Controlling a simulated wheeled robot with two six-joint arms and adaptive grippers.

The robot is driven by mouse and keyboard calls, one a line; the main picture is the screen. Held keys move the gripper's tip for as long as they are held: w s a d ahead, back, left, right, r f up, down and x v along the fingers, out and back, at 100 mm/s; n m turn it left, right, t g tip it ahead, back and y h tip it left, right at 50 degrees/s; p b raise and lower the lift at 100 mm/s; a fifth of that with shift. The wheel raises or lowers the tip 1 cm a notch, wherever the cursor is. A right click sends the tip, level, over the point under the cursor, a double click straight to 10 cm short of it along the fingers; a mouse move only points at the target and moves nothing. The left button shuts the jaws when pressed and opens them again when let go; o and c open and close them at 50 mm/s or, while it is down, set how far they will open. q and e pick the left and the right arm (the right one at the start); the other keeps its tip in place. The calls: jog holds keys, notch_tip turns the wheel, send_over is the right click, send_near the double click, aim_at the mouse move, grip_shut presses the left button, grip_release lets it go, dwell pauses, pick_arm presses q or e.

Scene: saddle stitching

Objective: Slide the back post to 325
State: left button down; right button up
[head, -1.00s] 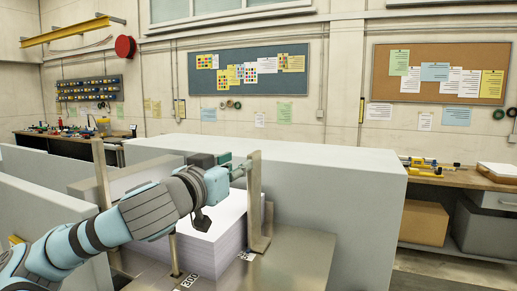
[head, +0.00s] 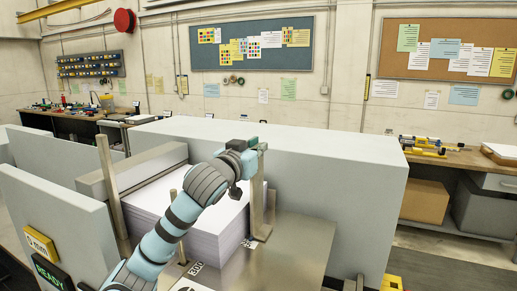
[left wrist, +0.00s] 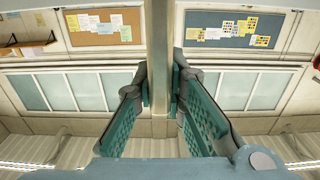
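The back post (head: 257,205), an upright metal plate, stands on the metal bed at the right side of a tall stack of white paper (head: 195,205). My left gripper (head: 260,149) is at the top of this post in the head view. In the left wrist view the post (left wrist: 160,60) runs between the two green-padded fingers, whose tips meet its sides. The left gripper (left wrist: 160,92) looks shut on it. A label reading 300 (head: 195,268) lies on the bed. A second label (head: 248,243) by the post base is too small to read. My right gripper is out of view.
A grey block (head: 345,180) is behind and right. Grey panels (head: 60,215) stand left, with a yellow 0 mm sign (head: 40,245) and a READY display (head: 50,272). Bare bed (head: 285,255) lies right.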

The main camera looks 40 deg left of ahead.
pick_arm(q)
jog(key=shift+s+a+b, duration=0.15)
jog(key=shift+a+b, duration=0.2)
jog(key=shift+b, duration=0.1)
jog(key=shift+a, duration=0.1)
jog(key=c, duration=1.6)
grip_release()
jog(key=shift+a, duration=0.15)
jog(key=shift+c, duration=0.2)
notch_tip(320, 180, up, 10)
